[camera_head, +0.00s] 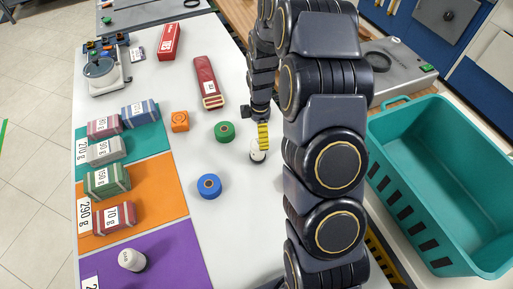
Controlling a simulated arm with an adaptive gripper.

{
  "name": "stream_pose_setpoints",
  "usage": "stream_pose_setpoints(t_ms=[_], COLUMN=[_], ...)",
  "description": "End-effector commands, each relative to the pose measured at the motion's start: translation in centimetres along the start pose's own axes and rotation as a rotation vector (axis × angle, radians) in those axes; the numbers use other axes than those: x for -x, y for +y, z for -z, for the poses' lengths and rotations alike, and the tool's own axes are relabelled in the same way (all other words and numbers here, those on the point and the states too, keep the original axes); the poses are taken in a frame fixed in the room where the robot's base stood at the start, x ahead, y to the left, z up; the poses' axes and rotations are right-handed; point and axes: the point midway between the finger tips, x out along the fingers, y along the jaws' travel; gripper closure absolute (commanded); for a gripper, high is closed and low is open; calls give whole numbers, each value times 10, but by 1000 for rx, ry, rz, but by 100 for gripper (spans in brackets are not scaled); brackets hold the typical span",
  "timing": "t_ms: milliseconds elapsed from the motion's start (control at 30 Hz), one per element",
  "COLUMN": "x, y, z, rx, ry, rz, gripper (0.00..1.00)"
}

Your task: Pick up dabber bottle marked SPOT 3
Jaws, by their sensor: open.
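A small white bottle (257,155) stands on the white table right under my gripper (263,138). My arm comes down from the top, and the yellow fingertips point down at the bottle's top, overlapping it in this view. My gripper is open; I cannot tell whether the fingers are around the bottle or just above it. A second white bottle (132,260) sits on the purple mat (165,262) at the lower left. No SPOT 3 marking is readable on either bottle.
A green roll (225,131), a blue roll (209,186) and an orange block (180,121) lie near the bottle. Labelled cloth bundles (107,181) sit on coloured mats at left. A kitchen-type scale (103,72) is behind. A teal basket (445,185) stands at right.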

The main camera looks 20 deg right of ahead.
Motion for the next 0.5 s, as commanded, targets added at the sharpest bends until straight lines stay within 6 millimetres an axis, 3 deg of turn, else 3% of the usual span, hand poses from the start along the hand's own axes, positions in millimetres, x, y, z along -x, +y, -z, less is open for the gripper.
stream_pose_setpoints(t_ms=[367, 500], x=[-37, -58], y=[-4, -8], z=[3, 7], rx=[4, 5], ry=[0, -1], rz=[6, 7], gripper=[22, 22])
